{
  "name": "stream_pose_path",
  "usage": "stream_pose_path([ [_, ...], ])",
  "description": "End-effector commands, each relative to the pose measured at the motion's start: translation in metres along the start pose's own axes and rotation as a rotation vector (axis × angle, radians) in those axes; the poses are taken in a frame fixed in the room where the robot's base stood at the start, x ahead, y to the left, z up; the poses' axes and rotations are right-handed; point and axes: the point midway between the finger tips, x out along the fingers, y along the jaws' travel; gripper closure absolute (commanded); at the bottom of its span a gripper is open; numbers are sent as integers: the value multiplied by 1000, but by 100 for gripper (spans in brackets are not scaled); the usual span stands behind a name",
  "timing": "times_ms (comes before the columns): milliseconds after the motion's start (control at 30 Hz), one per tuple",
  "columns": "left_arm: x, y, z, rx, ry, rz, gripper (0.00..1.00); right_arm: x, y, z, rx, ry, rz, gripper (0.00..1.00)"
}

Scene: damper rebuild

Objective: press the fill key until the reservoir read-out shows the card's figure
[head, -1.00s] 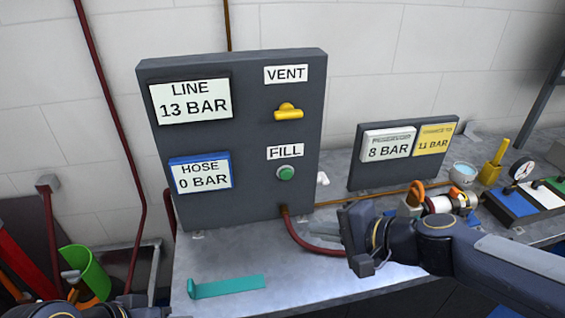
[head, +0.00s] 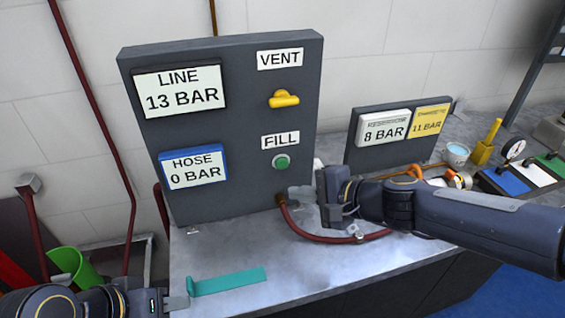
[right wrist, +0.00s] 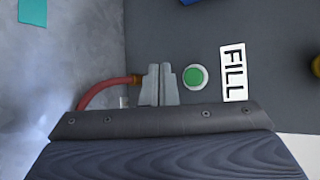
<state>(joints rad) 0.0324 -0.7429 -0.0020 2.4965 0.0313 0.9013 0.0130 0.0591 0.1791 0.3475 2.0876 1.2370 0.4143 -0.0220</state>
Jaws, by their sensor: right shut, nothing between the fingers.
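The fill key (head: 281,161) is a round green button below the FILL label on the dark upright panel (head: 240,180). It also shows in the right wrist view (right wrist: 195,77). The reservoir read-out (head: 384,129) shows 8 BAR. The yellow card (head: 429,121) beside it shows 11 BAR. My right gripper (right wrist: 159,68) is shut and empty, its fingertips beside the key in the right wrist view; contact cannot be told. In the head view it is low and right of the key. My left gripper (head: 178,302) is at the bottom left, its jaws unclear.
The panel also bears a yellow VENT handle (head: 284,99), a LINE read-out (head: 180,89) of 13 BAR and a HOSE read-out (head: 193,168) of 0 BAR. A red hose (head: 310,236) crosses the bench. A teal strip (head: 228,281) lies near the front.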

Motion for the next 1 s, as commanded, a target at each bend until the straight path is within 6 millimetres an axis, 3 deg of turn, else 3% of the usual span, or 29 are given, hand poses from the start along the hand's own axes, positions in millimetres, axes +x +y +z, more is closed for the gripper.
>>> stream_pose_path([
  [400,-13,6,-6,0,0,0,64,36,-27,-26,0,-1,0,100],
  [1000,-13,6,-7,0,0,0,64,41,-30,-30,-1,0,0,100],
])
